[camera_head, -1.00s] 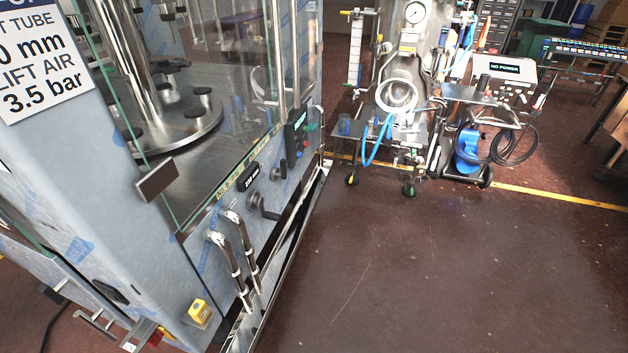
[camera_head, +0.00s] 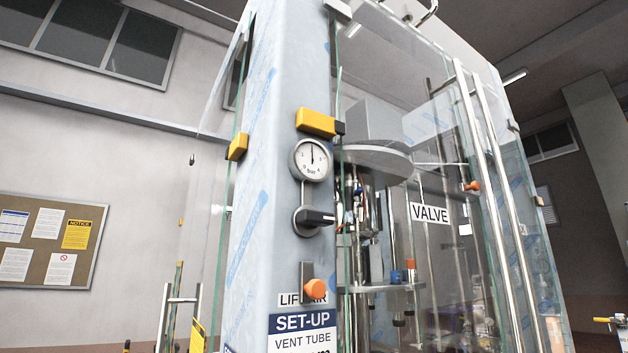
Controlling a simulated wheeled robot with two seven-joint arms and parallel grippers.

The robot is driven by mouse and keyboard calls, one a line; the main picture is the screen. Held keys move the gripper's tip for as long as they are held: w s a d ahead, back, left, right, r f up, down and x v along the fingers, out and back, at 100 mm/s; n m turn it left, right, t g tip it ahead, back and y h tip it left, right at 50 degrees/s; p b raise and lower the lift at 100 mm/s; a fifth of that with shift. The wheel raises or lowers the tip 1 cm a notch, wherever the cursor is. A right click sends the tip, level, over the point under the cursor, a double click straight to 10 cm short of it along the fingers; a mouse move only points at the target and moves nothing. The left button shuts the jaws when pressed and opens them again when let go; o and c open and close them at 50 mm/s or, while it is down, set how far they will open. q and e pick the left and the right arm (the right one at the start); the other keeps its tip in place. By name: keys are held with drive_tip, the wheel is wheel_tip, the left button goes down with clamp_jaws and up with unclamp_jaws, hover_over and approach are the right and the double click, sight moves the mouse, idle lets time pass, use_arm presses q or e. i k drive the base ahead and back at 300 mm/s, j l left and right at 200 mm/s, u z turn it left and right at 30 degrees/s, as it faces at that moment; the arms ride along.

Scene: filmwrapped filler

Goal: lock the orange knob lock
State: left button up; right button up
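An orange knob (camera_head: 314,289) sits on a narrow grey plate (camera_head: 306,272) low on the front column of the machine. It partly covers a "LIFT AIR" label just above the blue "SET-UP" sign (camera_head: 302,322). A black-handled valve (camera_head: 316,218) and a round pressure gauge (camera_head: 311,160) are above it on the same column. A smaller orange knob (camera_head: 472,186) shows beside the door handle bars, near the "VALVE" label. I cannot tell from here whether either knob is locked. Neither of my grippers is in view.
The film-wrapped column (camera_head: 262,180) stands in front, with clear door panels and long steel handle bars (camera_head: 497,200) to its right. Yellow blocks (camera_head: 316,122) are fixed near the gauge. A notice board (camera_head: 47,240) hangs on the wall at left.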

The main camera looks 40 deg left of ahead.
sight(310, 289)
drive_tip(key=u, duration=1.3)
